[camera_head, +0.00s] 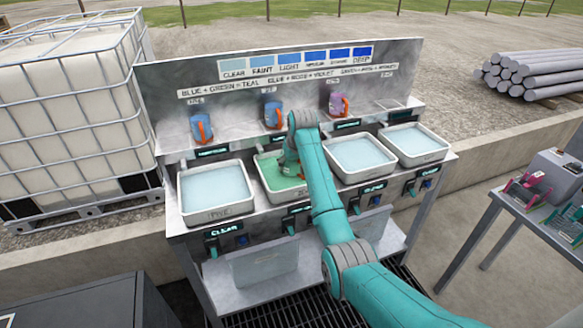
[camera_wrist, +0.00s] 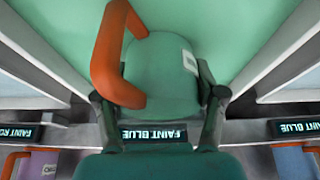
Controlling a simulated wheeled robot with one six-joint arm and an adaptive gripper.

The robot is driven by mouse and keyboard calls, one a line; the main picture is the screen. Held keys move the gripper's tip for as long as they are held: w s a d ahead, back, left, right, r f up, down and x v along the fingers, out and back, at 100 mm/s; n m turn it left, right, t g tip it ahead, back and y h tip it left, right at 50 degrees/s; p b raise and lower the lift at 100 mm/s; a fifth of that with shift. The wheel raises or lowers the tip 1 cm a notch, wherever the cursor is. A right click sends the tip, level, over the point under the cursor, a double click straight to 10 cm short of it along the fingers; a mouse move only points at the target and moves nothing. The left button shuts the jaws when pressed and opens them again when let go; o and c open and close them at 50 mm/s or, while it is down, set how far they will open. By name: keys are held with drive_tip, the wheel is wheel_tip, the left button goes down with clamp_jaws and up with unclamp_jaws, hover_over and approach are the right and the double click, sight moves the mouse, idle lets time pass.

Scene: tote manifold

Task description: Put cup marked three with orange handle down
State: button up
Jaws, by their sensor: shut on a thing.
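In the wrist view, a green-looking cup (camera_wrist: 160,70) with an orange handle (camera_wrist: 118,60) sits between the two fingers of my gripper (camera_wrist: 160,95). The fingers are shut on it. A small white label shows on the cup, but I cannot read its mark. In the head view, my gripper (camera_head: 289,168) is low over the second tote from the left (camera_head: 304,190), which holds green liquid. My arm hides most of the cup there. I cannot tell whether the cup touches the liquid.
Three other totes hold pale blue liquid: far left (camera_head: 216,212), right of my arm (camera_head: 362,172), and far right (camera_head: 415,157). Two blue cups (camera_head: 201,127) (camera_head: 272,117) and a purple cup (camera_head: 337,104) stand on the rear shelf. Bare shelf lies between them.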

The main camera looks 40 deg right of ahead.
drive_tip(key=shift+f, duration=0.75)
drive_tip(key=o, duration=1.3)
drive_tip(key=shift+o, duration=0.2)
drive_tip(key=shift+r, duration=0.15)
drive_tip(key=v, duration=1.2)
